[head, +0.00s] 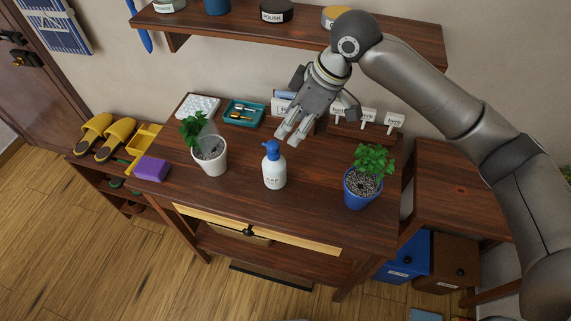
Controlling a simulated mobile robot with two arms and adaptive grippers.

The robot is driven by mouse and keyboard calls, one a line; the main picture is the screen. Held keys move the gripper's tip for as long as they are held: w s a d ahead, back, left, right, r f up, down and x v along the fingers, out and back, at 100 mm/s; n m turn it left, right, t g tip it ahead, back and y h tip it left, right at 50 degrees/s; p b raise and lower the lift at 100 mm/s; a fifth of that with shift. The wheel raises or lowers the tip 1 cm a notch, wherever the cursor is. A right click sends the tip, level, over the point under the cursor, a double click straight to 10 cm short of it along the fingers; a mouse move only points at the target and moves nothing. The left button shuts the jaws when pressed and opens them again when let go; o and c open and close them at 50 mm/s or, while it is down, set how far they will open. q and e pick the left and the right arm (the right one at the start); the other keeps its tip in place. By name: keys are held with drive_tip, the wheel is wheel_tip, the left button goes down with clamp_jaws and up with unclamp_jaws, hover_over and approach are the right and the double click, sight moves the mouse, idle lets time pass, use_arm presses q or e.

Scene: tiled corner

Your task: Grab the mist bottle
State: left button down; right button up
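A white bottle with a blue pump-like top (273,170) stands upright near the middle of the wooden table; the small print on its label is hard to read. It is the only bottle I can make out clearly. My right gripper (291,133) hangs above and behind the bottle, slightly to its right in the head view. Its light grey fingertips point down toward the table and look close together, with nothing visible between them. They appear apart from the bottle. How far the fingers are spread is unclear. My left gripper is out of view.
A white-potted plant (210,160) stands left of the bottle, a blue-potted plant (361,186) right. Behind are a teal tray (243,113) and small labelled signs (395,121). A purple block (151,169) sits at the left edge. A wall shelf (300,32) hangs above.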

sight(274, 144)
drive_tip(key=a+f, duration=0.1)
drive_tip(key=f, duration=0.1)
drive_tip(key=a+f, duration=0.1)
drive_tip(key=a, duration=0.1)
drive_tip(key=shift+s+a+f+p, duration=0.1)
drive_tip(key=shift+a+f+p, duration=0.1)
drive_tip(key=shift+f+p, duration=0.15)
drive_tip(key=shift+d+f, duration=0.1)
drive_tip(key=shift+f, duration=0.2)
drive_tip(key=x, duration=0.1)
drive_tip(key=p+x, duration=0.1)
drive_tip(key=x, duration=0.1)
drive_tip(key=p+x, duration=0.1)
drive_tip(key=shift+w+a+f, duration=0.2)
drive_tip(key=shift+w+f, duration=0.05)
drive_tip(key=shift+w, duration=0.1)
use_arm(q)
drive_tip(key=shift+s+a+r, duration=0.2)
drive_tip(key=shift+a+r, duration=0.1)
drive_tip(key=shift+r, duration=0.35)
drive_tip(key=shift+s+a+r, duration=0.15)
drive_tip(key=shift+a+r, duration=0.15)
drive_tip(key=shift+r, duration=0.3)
use_arm(e)
drive_tip(key=shift+d, duration=0.1)
drive_tip(key=shift+c, duration=1)
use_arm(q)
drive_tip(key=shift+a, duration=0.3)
use_arm(e)
clamp_jaws()
